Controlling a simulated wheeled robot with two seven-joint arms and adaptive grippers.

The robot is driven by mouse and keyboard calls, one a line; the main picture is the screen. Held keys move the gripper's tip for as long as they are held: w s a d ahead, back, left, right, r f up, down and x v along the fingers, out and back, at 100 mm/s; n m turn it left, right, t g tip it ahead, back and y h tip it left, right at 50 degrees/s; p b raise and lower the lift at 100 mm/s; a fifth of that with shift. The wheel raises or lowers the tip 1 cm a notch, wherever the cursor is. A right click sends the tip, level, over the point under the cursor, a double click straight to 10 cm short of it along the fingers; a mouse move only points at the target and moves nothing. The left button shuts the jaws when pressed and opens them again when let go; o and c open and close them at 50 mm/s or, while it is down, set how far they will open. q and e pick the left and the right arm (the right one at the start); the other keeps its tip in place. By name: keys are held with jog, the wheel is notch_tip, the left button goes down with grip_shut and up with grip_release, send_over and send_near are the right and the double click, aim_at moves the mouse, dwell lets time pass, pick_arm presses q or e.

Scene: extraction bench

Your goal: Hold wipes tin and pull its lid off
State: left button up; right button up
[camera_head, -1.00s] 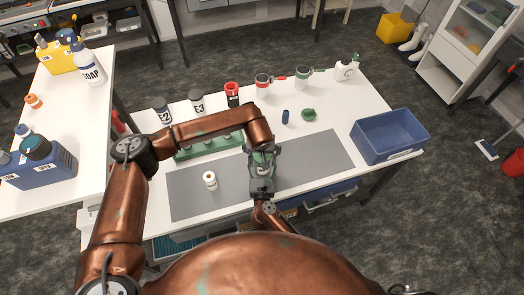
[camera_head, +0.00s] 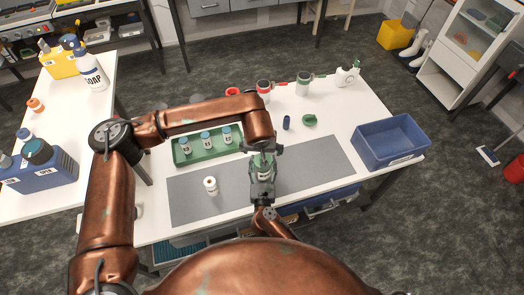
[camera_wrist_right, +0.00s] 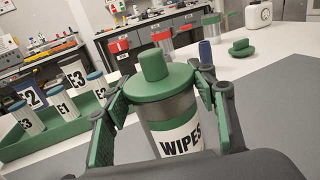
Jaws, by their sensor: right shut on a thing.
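The wipes tin (camera_wrist_right: 175,130) stands upright in the right wrist view, with a white WIPES label and a green lid (camera_wrist_right: 165,82) with a round knob on top. The lid sits on the tin. My right gripper (camera_wrist_right: 162,95) has one finger on each side of the tin and is shut on its upper body, below the lid. In the head view the tin (camera_head: 263,173) is partly hidden by the grippers. My left arm reaches over from the left, its wrist above the tin. My left gripper (camera_head: 262,150) is there, mostly hidden; its fingers cannot be told apart from the right ones.
A green rack (camera_head: 207,158) with several bottles is left of the tin. A white bottle (camera_head: 210,186) stands on the grey mat (camera_head: 310,160). A blue cylinder (camera_head: 286,122) and a green knobbed piece (camera_head: 309,120) are behind. A blue bin (camera_head: 390,160) is at the right.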

jog(key=o, duration=1.8)
